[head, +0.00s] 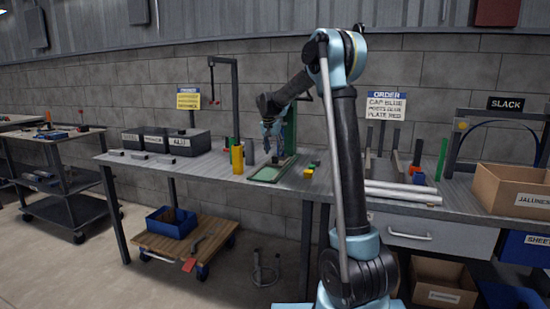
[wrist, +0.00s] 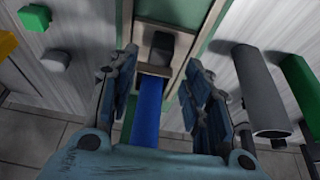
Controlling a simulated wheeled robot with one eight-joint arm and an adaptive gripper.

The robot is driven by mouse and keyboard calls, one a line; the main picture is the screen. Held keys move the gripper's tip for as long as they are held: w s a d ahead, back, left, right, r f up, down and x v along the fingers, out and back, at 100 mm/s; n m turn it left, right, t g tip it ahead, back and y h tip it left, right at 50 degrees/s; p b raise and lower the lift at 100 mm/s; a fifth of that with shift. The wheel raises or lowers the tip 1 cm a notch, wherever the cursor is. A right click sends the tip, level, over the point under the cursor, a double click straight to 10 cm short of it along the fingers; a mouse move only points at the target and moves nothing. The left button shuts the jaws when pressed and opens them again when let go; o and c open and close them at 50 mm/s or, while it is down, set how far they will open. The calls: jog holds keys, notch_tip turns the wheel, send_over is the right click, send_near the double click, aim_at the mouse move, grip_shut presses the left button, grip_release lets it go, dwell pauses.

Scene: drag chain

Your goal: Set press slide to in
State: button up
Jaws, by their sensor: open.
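The green press (head: 289,125) stands on the bench, with a green-rimmed base (head: 266,174) in front of it. My gripper (head: 271,138) is low over the press base, in front of the green column. In the wrist view, my gripper (wrist: 160,95) is open, with one finger on each side of a blue bar (wrist: 148,105). The bar ends at a dark grey block (wrist: 161,48) in a pale green channel, which looks like the press slide (wrist: 178,14). Gaps show between the bar and both fingers. The bar's near end is hidden behind my gripper body.
A grey cylinder (wrist: 258,90) and a green cylinder (wrist: 303,82) lie right of the press in the wrist view. A green block (wrist: 35,17) and a pale block (wrist: 54,60) are left. A yellow cylinder (head: 237,159) stands near the press. Dark bins (head: 185,141) stand farther left.

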jog(key=d+v, duration=0.1)
jog(key=v, duration=0.5)
jog(key=shift+a+r, duration=0.2)
jog(key=shift+a, duration=0.35)
jog(key=s+d+f+n, duration=0.1)
jog(key=s+d, duration=0.4)
jog(key=s, duration=0.5)
jog(key=s+d+f+g, duration=0.1)
jog(key=s+d, duration=0.5)
jog(key=s, duration=0.3)
jog(key=s+d+f+n, duration=0.15)
jog(key=s+d, duration=0.35)
jog(key=s, duration=0.5)
jog(key=s+d+f+n, duration=0.1)
jog(key=s+d+f, duration=0.1)
jog(key=s+f, duration=0.6)
jog(key=s+d+f+g+y, duration=0.1)
jog(key=s+d+f, duration=0.1)
jog(key=s+f, duration=0.7)
jog(key=s, duration=0.6)
jog(key=shift+s+f+n+y, duration=0.2)
jog(key=shift+s+n+y, duration=0.1)
jog(key=shift+n, duration=0.05)
